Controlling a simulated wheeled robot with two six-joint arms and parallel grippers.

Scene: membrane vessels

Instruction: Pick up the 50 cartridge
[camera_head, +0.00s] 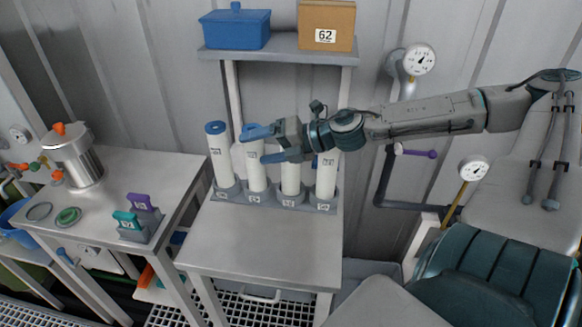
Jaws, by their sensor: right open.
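Several tall white cartridges stand upright in a row in grey holders on the middle table. The leftmost cartridge (222,168) has a blue top. The second cartridge (257,178), the third cartridge (291,180) and the rightmost cartridge (326,178) stand beside it. Their small labels are too blurred to tell which is 50. My right gripper (257,146) reaches in from the right, its blue fingers open and pointing left at the second cartridge's upper part. I cannot tell whether they are around it or in front. The gripper hides the third cartridge's top. My left gripper is not in view.
A shelf (280,54) above holds a blue box (236,29) and a cardboard box (326,25) marked 62. The table front (262,252) is clear. A left table carries a metal vessel (82,166) and teal and purple pieces. Gauges and pipes are on the right wall.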

